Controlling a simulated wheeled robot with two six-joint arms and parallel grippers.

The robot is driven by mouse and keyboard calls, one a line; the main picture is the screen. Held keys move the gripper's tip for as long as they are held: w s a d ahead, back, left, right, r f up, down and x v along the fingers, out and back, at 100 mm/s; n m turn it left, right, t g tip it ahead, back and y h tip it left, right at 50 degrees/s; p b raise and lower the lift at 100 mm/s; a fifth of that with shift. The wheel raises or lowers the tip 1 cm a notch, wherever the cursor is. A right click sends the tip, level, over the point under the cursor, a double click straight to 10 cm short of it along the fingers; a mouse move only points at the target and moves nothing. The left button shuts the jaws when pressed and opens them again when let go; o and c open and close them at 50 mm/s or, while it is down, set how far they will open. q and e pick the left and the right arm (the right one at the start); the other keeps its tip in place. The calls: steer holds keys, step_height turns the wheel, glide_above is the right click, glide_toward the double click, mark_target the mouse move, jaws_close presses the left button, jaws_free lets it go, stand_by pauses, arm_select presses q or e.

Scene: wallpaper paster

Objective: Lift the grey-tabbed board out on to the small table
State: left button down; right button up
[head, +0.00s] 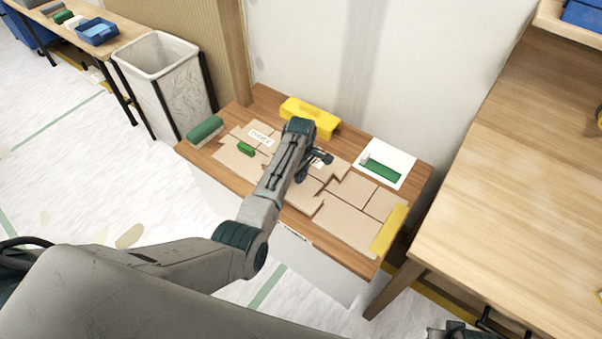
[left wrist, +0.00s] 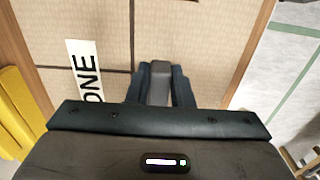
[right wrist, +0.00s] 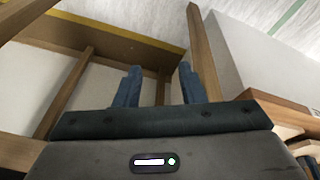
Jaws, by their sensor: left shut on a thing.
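My left gripper (head: 318,160) is over the middle of the board-covered brown surface. In the left wrist view its dark fingers (left wrist: 160,88) are shut on a grey tab (left wrist: 160,68). The tab stands on a tan board (left wrist: 190,40) that lies among other boards; I cannot tell whether it is raised at all. In the head view the arm hides the tab and part of the boards. My right gripper (right wrist: 158,85) is open and empty, low by the legs of a wooden table; only a little of it shows at the bottom of the head view.
Tan boards (head: 350,215) cover the brown surface, with a yellow block (head: 310,115), a yellow strip (head: 390,229), a green-topped block (head: 205,129), a small green tab (head: 245,149) and a white tray (head: 400,155). A bin (head: 165,75) stands left; a wooden table (head: 520,160) with a clear top stands right.

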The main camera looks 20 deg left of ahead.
arm_select(q)
steer(key=shift+r+p, duration=2.05)
steer(key=shift+p, duration=0.25)
steer(key=shift+f, duration=0.1)
steer(key=shift+s, duration=0.1)
